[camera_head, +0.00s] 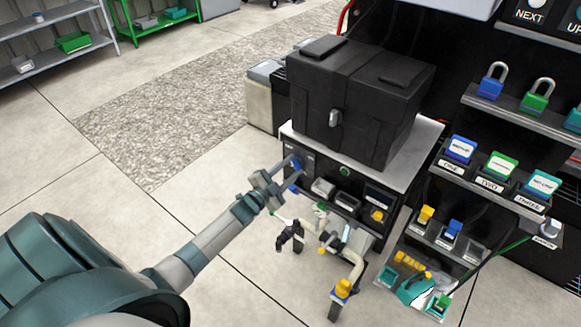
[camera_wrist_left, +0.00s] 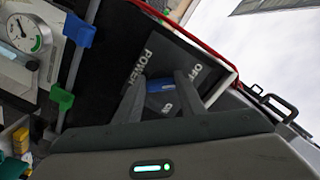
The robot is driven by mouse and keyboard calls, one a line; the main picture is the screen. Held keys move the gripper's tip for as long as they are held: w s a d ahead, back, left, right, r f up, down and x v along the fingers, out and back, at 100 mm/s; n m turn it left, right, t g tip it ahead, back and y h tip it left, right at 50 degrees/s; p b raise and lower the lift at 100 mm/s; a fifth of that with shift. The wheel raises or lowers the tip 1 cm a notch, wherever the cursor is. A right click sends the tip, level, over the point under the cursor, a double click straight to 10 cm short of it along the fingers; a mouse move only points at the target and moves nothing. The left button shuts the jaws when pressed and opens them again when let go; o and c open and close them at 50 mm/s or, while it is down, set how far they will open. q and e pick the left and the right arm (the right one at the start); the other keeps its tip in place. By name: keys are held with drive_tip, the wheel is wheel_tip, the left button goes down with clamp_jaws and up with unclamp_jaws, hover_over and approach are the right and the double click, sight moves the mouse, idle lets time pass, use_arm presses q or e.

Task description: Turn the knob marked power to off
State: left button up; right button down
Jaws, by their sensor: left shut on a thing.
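The power knob is blue and sits on a dark panel lettered POWER, OFF and ON; the knob (camera_wrist_left: 160,86) shows between my fingers in the left wrist view. My left gripper (camera_wrist_left: 159,92) is shut on it, one finger on each side. I cannot tell clearly whether the knob points to OFF or ON. In the head view my left gripper (camera_head: 293,172) reaches in from the left to the upper left of the front panel (camera_head: 330,178), and its fingers partly hide the knob. My right gripper is not in view.
A black case (camera_head: 355,100) stands on the unit above the panel. Pale pipe fittings (camera_head: 345,245) stand in front of and below it. Shelves with padlocks (camera_head: 490,85) and labelled blocks (camera_head: 500,165) are at the right. The floor at the left is clear.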

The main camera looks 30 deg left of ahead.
use_arm(q)
drive_tip(key=shift+f+n, duration=0.1)
drive_tip(key=shift+n, duration=0.5)
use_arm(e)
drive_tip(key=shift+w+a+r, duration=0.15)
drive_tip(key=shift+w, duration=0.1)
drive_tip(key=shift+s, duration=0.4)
use_arm(q)
drive_tip(key=o, duration=1)
drive_tip(key=shift+o, duration=0.2)
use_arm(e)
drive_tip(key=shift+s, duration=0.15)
use_arm(q)
drive_tip(key=s+a+b, duration=0.1)
drive_tip(key=s, duration=1.6)
drive_tip(key=shift+s+a, duration=0.15)
drive_tip(key=shift+s, duration=0.05)
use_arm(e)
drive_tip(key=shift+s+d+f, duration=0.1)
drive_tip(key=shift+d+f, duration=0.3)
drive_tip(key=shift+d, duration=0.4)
